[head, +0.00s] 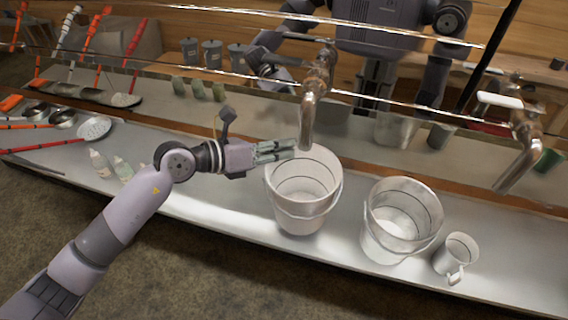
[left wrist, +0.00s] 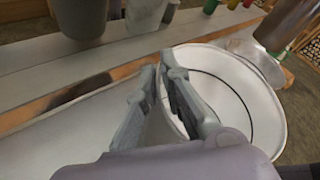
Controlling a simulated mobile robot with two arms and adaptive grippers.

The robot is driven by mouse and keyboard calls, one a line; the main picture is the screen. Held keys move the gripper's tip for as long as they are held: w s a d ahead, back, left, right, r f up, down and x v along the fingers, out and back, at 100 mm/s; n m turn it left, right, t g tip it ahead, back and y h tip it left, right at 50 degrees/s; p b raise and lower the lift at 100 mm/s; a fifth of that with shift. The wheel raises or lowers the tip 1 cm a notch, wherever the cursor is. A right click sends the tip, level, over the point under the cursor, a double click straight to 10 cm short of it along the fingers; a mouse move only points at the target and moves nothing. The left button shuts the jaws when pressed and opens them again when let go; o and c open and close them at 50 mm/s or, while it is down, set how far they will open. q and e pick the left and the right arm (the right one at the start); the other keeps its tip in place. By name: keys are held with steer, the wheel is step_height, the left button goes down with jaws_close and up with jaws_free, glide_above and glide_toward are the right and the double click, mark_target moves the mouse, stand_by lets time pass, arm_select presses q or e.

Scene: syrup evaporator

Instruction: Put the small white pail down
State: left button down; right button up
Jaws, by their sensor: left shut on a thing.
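The small white pail (head: 296,212) is upright on or just above the metal counter, below a copper-coloured spout. Its wire handle hangs down at the front. My left gripper (head: 292,150) reaches in from the left and is shut on the pail's rim. In the left wrist view, one finger is inside the pail (left wrist: 262,115) and the other outside, with the left gripper (left wrist: 160,85) across the wall. I cannot tell whether the pail's bottom touches the counter. My right gripper is not in view.
A second white pail (head: 385,245) stands close to the right, with a white mug (head: 458,262) beyond it. The tap (head: 308,118) hangs close above the held pail. Bare counter (head: 225,205) shows left of the pail.

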arm_select(q)
steer(key=f, duration=0.4)
steer(key=shift+w+f, duration=0.25)
steer(key=c, duration=2)
jaws_free()
steer(key=shift+c, duration=0.2)
steer(key=o, duration=0.3)
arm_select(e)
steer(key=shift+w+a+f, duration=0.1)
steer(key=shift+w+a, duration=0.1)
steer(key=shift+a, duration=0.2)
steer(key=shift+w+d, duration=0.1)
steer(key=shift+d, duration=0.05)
arm_select(q)
steer(key=b+v, duration=0.2)
steer(key=v, duration=1)
steer(key=shift+r+b, duration=0.25)
steer(key=shift+b, duration=0.15)
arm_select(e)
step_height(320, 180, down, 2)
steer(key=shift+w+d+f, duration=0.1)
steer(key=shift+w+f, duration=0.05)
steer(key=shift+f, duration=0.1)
